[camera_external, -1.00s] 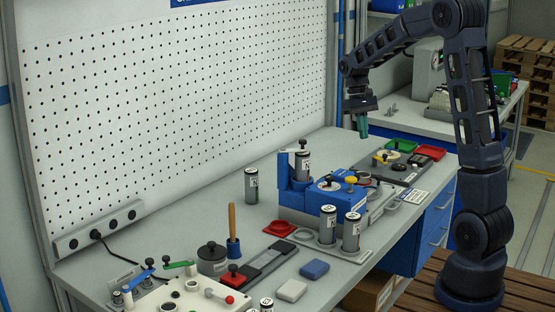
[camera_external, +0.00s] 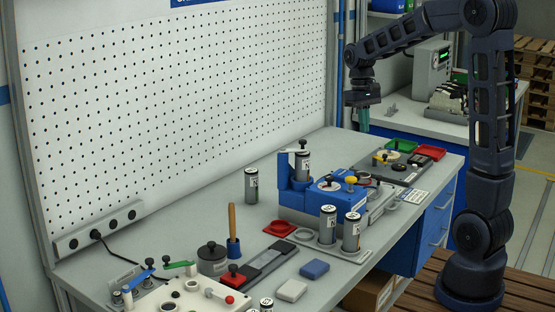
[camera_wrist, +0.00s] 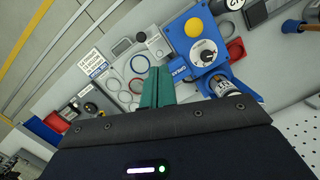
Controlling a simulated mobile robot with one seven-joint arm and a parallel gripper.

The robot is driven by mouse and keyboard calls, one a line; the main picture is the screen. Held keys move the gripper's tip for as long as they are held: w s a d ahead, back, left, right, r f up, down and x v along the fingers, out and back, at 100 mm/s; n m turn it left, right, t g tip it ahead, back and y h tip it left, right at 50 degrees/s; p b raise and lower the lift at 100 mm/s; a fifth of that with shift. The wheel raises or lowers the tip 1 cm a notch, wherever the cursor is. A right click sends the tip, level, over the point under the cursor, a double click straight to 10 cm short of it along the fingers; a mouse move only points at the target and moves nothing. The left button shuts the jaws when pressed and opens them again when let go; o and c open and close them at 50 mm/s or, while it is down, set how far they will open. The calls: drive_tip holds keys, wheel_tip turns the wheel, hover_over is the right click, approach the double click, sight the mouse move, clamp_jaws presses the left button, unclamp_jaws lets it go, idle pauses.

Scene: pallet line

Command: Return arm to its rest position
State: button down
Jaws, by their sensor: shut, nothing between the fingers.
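My arm stands at the right of the bench in the external view and reaches left over its far end. My gripper (camera_external: 363,120) points down above the far end of the bench, well clear of the surface. Its green fingers are shut with nothing between them. In the wrist view the fingers of my gripper (camera_wrist: 157,87) are together at the centre. The blue fixture (camera_wrist: 197,35) with a yellow button and a dial lies beyond them. The same blue fixture (camera_external: 310,204) shows in the external view, apart from my gripper.
Labelled cylinders (camera_external: 351,232) stand by the fixture. A green tray (camera_external: 401,147) and a red tray (camera_external: 429,152) lie at the bench's far end. A white pegboard (camera_external: 180,110) rises along the back. A second table (camera_external: 430,122) with equipment stands beyond.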

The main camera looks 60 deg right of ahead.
drive_tip(key=s+a+r+n+t, duration=0.1)
drive_tip(key=s+a+n+t, duration=0.1)
drive_tip(key=s+a, duration=0.7)
drive_tip(key=s+a+r+n+t, duration=0.2)
drive_tip(key=s+a+t, duration=0.2)
drive_tip(key=s+a, duration=0.5)
drive_tip(key=s, duration=0.3)
drive_tip(key=shift+s+a+r+h, duration=0.15)
drive_tip(key=shift+s+a+h, duration=0.15)
drive_tip(key=shift+a+h, duration=0.1)
idle(1.8)
